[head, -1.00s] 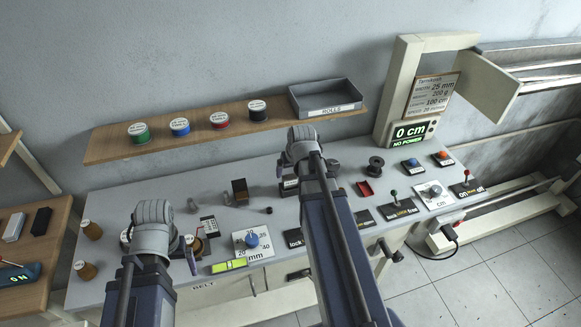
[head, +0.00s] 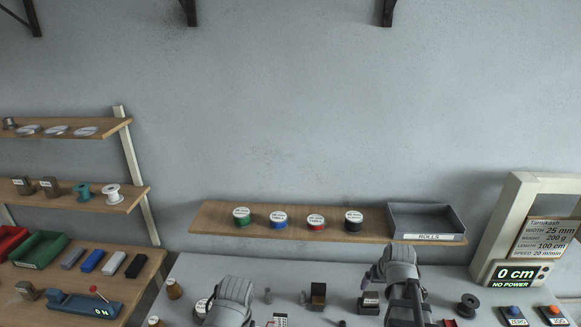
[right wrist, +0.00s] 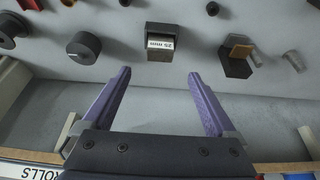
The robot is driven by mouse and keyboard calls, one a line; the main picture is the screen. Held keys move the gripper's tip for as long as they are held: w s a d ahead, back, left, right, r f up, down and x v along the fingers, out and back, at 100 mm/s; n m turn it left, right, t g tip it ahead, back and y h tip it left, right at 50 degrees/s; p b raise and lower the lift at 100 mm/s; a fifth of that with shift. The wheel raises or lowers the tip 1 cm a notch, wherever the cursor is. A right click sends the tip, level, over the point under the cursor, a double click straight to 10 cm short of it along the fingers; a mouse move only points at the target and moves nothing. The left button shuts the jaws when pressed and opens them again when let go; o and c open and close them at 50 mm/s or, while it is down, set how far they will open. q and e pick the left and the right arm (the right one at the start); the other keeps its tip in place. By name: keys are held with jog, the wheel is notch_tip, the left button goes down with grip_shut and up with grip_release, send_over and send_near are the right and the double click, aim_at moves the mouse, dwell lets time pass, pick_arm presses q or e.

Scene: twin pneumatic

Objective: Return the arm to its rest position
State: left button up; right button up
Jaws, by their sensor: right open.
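My right arm (head: 398,275) comes up from the bottom of the head view, over the back of the workbench and in front of the shelf's right part. In the right wrist view my right gripper (right wrist: 160,76) has its two purple fingers spread wide with nothing between them. A dark block labelled 25 mm (right wrist: 162,43) lies beyond the fingertips, apart from them. Of my left arm only a grey joint (head: 232,300) shows at the bottom of the head view; its gripper is out of the frame.
A wooden shelf (head: 375,233) carries green, blue, red and black rolls and a grey ROLLS tray (head: 428,239). A white frame with a display (head: 519,273) reading 0 cm, NO POWER stands at right. Shelves with spools and bins stand at left.

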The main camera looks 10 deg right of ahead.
aim_at(371, 295)
jog(key=b+x, duration=1)
jog(key=x, duration=0.1)
jog(key=shift+w+f, duration=0.2)
jog(key=shift+f, duration=0.1)
jog(key=shift+r, duration=0.1)
